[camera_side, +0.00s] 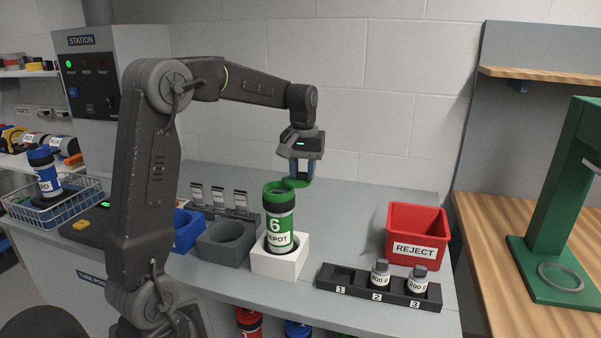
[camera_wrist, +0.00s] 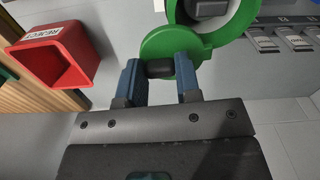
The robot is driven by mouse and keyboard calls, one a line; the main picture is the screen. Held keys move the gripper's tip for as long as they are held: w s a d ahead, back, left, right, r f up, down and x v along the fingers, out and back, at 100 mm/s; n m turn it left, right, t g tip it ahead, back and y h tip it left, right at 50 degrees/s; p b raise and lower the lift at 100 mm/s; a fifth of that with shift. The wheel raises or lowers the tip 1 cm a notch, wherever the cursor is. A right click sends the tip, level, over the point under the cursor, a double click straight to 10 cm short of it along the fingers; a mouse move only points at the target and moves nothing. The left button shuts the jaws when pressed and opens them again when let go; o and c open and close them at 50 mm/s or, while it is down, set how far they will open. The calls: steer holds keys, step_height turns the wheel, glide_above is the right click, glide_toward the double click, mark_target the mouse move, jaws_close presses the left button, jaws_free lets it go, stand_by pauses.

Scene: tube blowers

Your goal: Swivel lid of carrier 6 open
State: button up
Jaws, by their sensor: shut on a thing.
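Carrier 6 (camera_side: 278,222) is a black and green tube with a large "6" on its label. It stands upright in a white holder (camera_side: 279,265) on the grey bench. Its green lid (camera_side: 296,183) is swung out to the side of the tube's top, partly under my gripper. In the wrist view the lid (camera_wrist: 165,42) overlaps the green rim (camera_wrist: 246,14) of the carrier only at one side. My gripper (camera_side: 301,178) has its blue fingers shut on a dark knob on the lid, which shows between the fingertips in the wrist view (camera_wrist: 160,69).
A red REJECT bin (camera_side: 417,234) stands to the right. In front of it is a black numbered rack (camera_side: 345,281) with two small weights. A grey holder (camera_side: 226,242) and a blue holder (camera_side: 187,230) stand left of the carrier. A green stand (camera_side: 565,200) is far right.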

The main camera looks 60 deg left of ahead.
steer(key=n, duration=0.1)
steer(key=w+a+n, duration=0.1)
steer(key=n, duration=0.1)
steer(key=shift+a+n, duration=0.15)
steer(key=shift+n, duration=0.15)
steer(key=shift+w+a+n, duration=0.1)
steer(key=shift+a+n, duration=0.25)
steer(key=shift+n, duration=0.55)
steer(key=shift+a+n, duration=0.35)
steer(key=shift+n, duration=0.55)
steer(key=o, duration=0.9)
steer(key=shift+r, duration=0.1)
step_height(320, 180, up, 14)
steer(key=shift+f, duration=0.15)
